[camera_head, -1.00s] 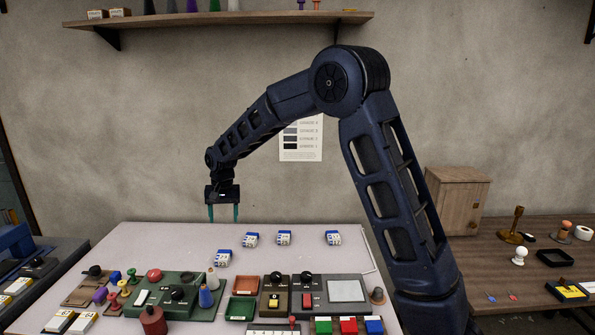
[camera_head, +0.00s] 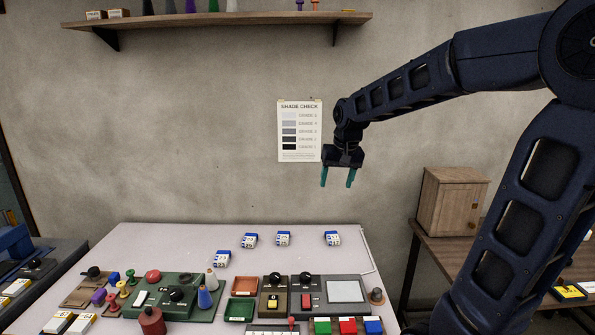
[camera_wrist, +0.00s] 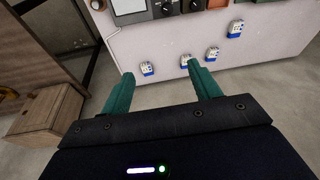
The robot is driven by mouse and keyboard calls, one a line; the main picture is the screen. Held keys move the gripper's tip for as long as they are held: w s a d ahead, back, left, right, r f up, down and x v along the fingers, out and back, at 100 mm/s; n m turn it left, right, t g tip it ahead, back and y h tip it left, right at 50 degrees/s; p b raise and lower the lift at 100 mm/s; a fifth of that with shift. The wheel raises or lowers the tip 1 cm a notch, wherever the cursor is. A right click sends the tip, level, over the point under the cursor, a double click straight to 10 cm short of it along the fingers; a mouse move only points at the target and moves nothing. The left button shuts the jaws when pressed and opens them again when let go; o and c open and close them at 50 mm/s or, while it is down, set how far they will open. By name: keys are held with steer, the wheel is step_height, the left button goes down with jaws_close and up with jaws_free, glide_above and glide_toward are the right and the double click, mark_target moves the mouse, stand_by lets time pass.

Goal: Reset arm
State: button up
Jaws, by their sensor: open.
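My gripper (camera_head: 338,178) hangs in the air above the back right part of the white table (camera_head: 290,255), in front of the wall. Its two teal fingers point down and stand apart with nothing between them. In the wrist view my gripper (camera_wrist: 165,92) also shows open and empty, with the table's edge and several small blue-and-white blocks beyond the fingers. No cloth shows in either view.
Several blue-and-white blocks (camera_head: 283,238) lie along the table's back. Control boxes (camera_head: 318,292), spools and coloured buttons crowd its front. A wooden cabinet (camera_head: 452,200) stands on a side table at right. A shelf (camera_head: 220,22) and a shade chart (camera_head: 300,131) are on the wall.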

steer(key=s+d+f+m+t+h, duration=0.1)
steer(key=s+d+f+t, duration=0.1)
steer(key=s+d, duration=1.4)
steer(key=shift+s+d, duration=0.15)
steer(key=shift+s, duration=0.6)
steer(key=shift+w, duration=0.1)
stand_by(1.3)
